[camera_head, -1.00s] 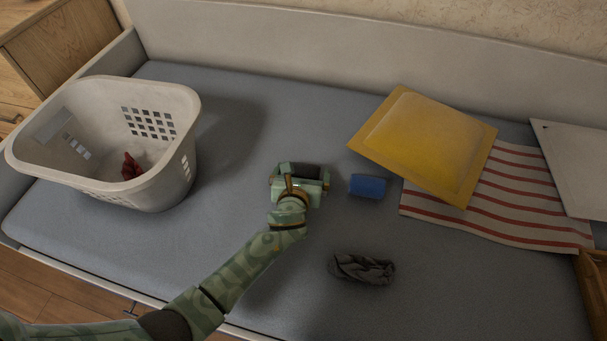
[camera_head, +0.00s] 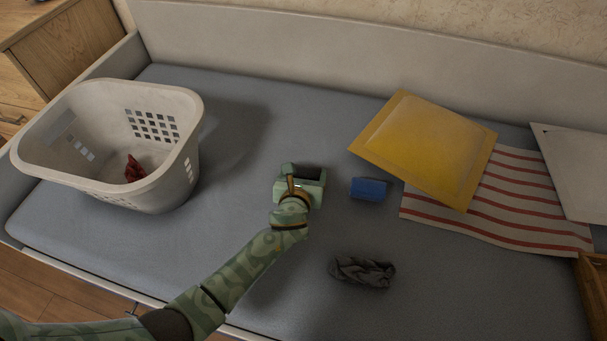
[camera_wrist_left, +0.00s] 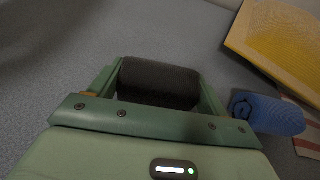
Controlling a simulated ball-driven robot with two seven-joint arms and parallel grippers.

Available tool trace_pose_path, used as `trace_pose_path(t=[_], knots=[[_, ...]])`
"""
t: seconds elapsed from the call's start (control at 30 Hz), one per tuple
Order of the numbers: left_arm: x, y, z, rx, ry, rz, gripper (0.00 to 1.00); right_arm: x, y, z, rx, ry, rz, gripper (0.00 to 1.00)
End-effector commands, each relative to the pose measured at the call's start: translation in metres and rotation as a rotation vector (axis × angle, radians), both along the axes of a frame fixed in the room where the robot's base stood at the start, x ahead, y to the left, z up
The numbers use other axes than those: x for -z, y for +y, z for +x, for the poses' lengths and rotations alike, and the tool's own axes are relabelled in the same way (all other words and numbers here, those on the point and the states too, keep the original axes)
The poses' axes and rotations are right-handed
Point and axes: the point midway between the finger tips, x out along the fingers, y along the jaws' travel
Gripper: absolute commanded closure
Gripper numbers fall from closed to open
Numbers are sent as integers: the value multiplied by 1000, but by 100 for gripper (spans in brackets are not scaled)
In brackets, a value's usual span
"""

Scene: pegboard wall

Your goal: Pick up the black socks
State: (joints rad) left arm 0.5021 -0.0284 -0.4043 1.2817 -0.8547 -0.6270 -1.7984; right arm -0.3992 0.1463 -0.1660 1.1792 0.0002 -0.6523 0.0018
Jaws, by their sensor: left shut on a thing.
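The black socks (camera_wrist_left: 158,83) are a dark rolled bundle between the two green fingers of my left gripper in the left wrist view. How far the socks are above the mattress I cannot tell. My right gripper is not in view.
A blue rolled bundle (camera_head: 368,188) lies just right of the gripper. A crumpled grey cloth (camera_head: 362,271) lies nearer. A white laundry basket (camera_head: 172,165) with a red item (camera_head: 134,168) stands left.

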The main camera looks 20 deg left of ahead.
Motion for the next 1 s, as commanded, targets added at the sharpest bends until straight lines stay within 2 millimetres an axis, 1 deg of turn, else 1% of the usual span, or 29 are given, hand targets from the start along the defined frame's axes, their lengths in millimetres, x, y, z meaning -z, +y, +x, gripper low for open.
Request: trace_pose_path(t=[0.03, 0.13, 0.17, 0.23, 0.27, 0.3, 0.4, 0.47, 0.5, 0.6, 0.7, 0.83, 1.0], knots=[[-8, 0, 1, 0, -4, 0, 45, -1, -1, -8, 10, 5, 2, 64], [-17, 0, 1, 0, -6, 1, 45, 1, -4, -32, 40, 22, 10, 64], [-23, 0, 1, 0, -8, 1, 45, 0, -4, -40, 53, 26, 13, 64], [-36, 0, 1, 1, -10, 1, 45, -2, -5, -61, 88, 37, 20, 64], [-47, -1, -5, 2, -12, 0, 45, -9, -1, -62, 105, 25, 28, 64], [-63, -2, -15, 2, -14, -1, 45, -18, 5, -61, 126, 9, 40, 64], [-91, -3, -37, 1, -15, -1, 45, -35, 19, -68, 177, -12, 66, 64], [-105, -4, -51, 1, -14, -1, 45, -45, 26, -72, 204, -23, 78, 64], [-106, -4, -63, 1, -9, -1, 45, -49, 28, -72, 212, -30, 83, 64], [-113, -6, -90, 1, -6, -1, 45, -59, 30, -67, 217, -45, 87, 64], [-119, -7, -111, 1, -4, -1, 45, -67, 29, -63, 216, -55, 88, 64], [-123, -9, -128, 1, -3, 0, 45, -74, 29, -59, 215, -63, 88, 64], [-125, -9, -139, 1, -1, -1, 45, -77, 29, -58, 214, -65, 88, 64]])
